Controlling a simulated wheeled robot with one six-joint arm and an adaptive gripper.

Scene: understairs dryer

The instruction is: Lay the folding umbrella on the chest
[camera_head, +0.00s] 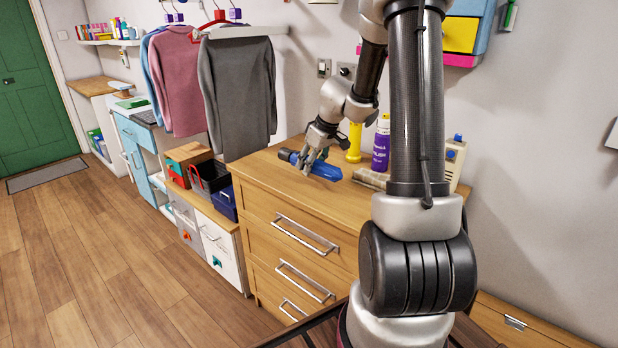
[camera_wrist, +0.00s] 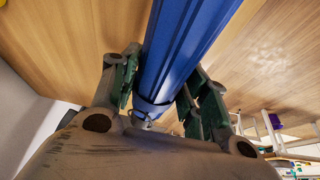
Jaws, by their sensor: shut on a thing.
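The blue folding umbrella (camera_head: 325,170) is at the top of the wooden chest of drawers (camera_head: 255,170) in the head view. My gripper (camera_head: 309,165) is shut on it near its middle. In the wrist view the umbrella (camera_wrist: 180,45) runs between the two green-padded fingers of my gripper (camera_wrist: 165,88), with the wooden top behind it. The umbrella lies roughly level. I cannot tell whether it touches the chest top or hangs just above it. Its dark end (camera_head: 286,155) points left.
Sweaters (camera_head: 238,95) hang to the left. The chest's left front top is clear. Boxes (camera_head: 208,178) sit on the lower unit beside it.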

